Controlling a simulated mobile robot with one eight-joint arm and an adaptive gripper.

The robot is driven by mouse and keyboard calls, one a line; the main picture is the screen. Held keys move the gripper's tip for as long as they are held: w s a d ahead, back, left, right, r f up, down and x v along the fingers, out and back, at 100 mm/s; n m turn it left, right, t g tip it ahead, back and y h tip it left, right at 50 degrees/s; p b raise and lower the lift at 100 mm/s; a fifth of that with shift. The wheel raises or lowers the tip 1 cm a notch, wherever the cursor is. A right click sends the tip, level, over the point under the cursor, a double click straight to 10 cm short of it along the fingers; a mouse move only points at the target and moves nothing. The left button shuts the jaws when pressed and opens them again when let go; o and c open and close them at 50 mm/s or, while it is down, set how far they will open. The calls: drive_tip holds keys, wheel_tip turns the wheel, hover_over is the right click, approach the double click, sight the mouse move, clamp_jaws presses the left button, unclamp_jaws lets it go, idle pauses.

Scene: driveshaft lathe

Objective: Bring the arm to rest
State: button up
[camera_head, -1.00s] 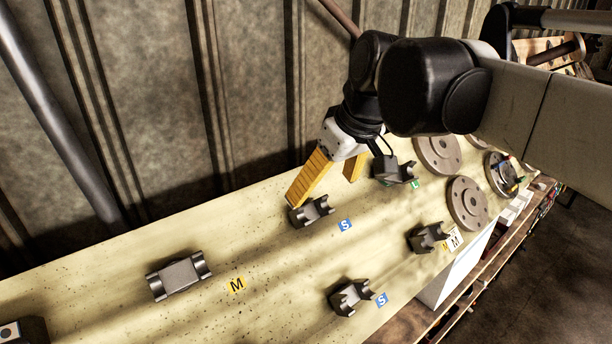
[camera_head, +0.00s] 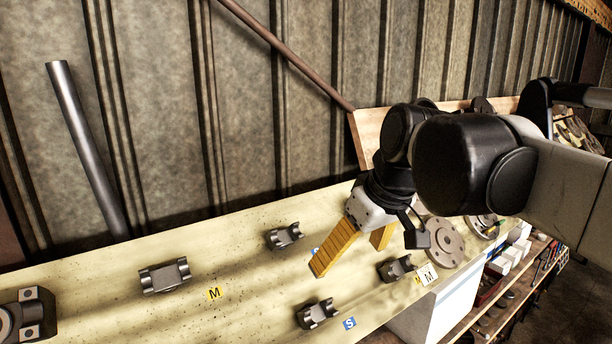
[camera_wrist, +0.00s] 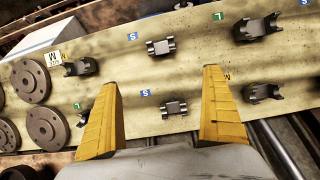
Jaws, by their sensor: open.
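My gripper (camera_head: 350,247) has two yellow fingers spread apart, with nothing between them. In the head view it hangs over the right part of the pale speckled workbench (camera_head: 245,235), its fingers pointing down and left. In the wrist view the gripper (camera_wrist: 163,105) shows both fingers wide apart above the bench, with a dark metal yoke (camera_wrist: 175,107) seen on the surface between them. The black and grey arm reaches in from the right side of the head view and hides part of the bench behind it.
Several dark metal yokes, including one at the left (camera_head: 165,276), lie on the bench near lettered tags. Round flanges (camera_wrist: 32,80) lie at the bench's other end. A corrugated wall (camera_head: 250,110) stands behind. A lower shelf (camera_head: 510,275) holds boxes and tools.

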drive_tip(key=s+d+f+m+t+h+b, duration=0.1)
drive_tip(key=s+d+f+m+b, duration=0.1)
drive_tip(key=f+b, duration=1)
drive_tip(key=s+d+f+m+t+h+b, duration=0.1)
drive_tip(key=s+d+f+b, duration=0.4)
drive_tip(key=f+b, duration=0.7)
drive_tip(key=s+d+f+m+b, duration=0.3)
drive_tip(key=f+b, duration=0.9)
drive_tip(key=f, duration=1.7)
drive_tip(key=shift+s+d+f+t+h, duration=0.15)
drive_tip(key=shift+s+f+t+h, duration=0.2)
drive_tip(key=shift+s, duration=0.4)
drive_tip(key=shift+r, duration=0.1)
